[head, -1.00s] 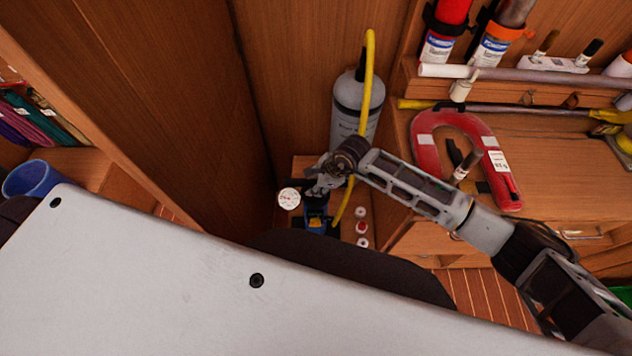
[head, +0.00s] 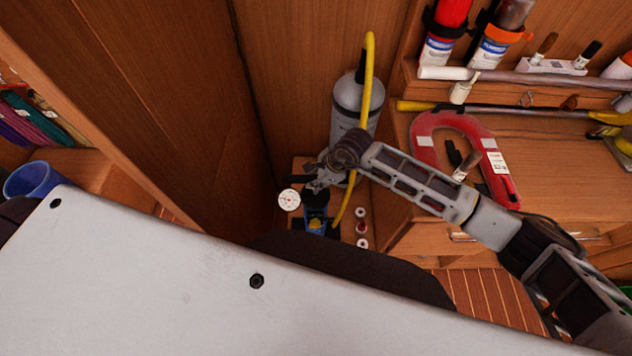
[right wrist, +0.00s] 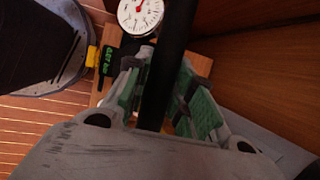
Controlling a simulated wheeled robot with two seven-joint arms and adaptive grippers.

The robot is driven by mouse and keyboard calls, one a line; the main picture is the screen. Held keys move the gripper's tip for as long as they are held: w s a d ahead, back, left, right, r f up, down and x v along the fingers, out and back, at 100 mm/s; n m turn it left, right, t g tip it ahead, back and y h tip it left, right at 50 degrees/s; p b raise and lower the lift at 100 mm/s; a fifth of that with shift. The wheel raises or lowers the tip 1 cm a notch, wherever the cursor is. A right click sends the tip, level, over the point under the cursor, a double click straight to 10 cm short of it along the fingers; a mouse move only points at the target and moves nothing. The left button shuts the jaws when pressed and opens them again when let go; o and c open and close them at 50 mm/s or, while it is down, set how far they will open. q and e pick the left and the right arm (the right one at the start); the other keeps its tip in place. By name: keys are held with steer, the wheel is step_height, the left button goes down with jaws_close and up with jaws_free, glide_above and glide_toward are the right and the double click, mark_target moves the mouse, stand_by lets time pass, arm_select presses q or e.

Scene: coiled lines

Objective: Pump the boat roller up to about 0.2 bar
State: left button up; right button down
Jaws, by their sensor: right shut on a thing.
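The grey boat roller (head: 346,112) stands upright against the wood panel at the back, and a yellow hose (head: 370,80) arches over it and runs down beside the pump. The blue pump (head: 316,218) sits low on a wooden base, with a round white gauge (head: 289,200) at its left. The gauge in the right wrist view (right wrist: 138,14) shows a red needle, but its scale is too small to read. My right gripper (head: 318,183) is above the pump, its green pads shut on a black bar (right wrist: 160,85), apparently the pump handle. My left gripper is out of view.
Small red and white round pieces (head: 361,227) lie right of the pump. A blue bucket (head: 33,180) stands at far left. Wood walls close in the back.

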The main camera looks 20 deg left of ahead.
step_height(320, 180, up, 18)
steer(key=shift+f, duration=0.25)
steer(key=shift+w+a, duration=0.1)
steer(key=c, duration=1.2)
jaws_free()
steer(key=shift+f, duration=0.1)
step_height(320, 180, up, 11)
glide_above(316, 176)
steer(key=s+d, duration=0.1)
steer(key=d, duration=0.4)
